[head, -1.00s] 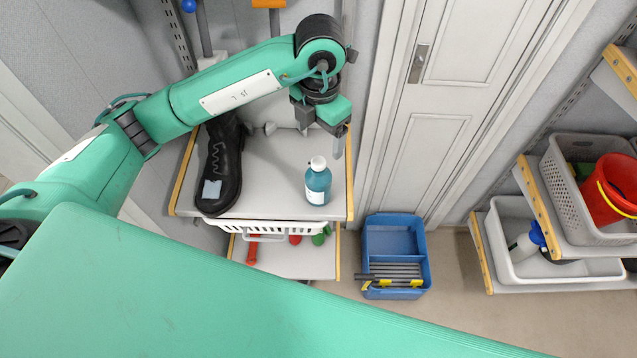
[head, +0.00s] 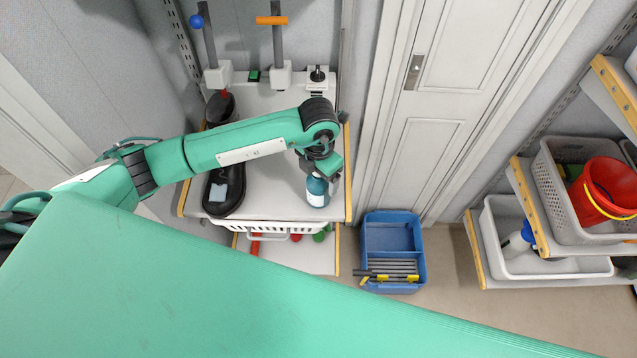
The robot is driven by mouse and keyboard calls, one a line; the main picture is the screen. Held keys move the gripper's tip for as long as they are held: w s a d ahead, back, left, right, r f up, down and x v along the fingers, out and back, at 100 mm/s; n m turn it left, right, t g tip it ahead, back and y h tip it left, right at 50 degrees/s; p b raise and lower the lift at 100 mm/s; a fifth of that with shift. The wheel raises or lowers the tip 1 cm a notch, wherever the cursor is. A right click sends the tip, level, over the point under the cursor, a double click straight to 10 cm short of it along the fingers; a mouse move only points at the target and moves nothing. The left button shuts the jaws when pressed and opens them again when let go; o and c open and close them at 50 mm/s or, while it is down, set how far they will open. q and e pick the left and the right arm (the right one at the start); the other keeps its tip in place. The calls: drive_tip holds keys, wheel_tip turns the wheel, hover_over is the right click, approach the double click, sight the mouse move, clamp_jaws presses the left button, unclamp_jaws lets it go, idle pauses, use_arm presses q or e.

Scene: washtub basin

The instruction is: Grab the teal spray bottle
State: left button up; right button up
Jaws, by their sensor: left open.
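The teal spray bottle (head: 317,192) stands upright on the light grey shelf top, near its front right part. Its white cap is hidden behind my left gripper. My left gripper (head: 322,182) is open at the upper part of the bottle, coming from above and behind. The fingers overlap the bottle in the head view, and I cannot tell whether they touch it. My right gripper is not in view.
A white basket (head: 280,228) hangs below the shelf edge. A blue toolbox (head: 393,240) sits on the floor right of it. A red bucket (head: 605,190) is far right.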

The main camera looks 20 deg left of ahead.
use_arm(q)
drive_tip(key=shift+f, duration=0.3)
drive_tip(key=shift+r, duration=0.1)
drive_tip(key=c, duration=1.6)
drive_tip(key=shift+c, duration=0.2)
drive_tip(key=shift+w+r+b, duration=0.1)
drive_tip(key=shift+r+b, duration=0.4)
drive_tip(key=shift+r, duration=0.3)
wheel_tip(320, 180, up, 18)
drive_tip(key=b, duration=0.5)
drive_tip(key=shift+r, duration=0.2)
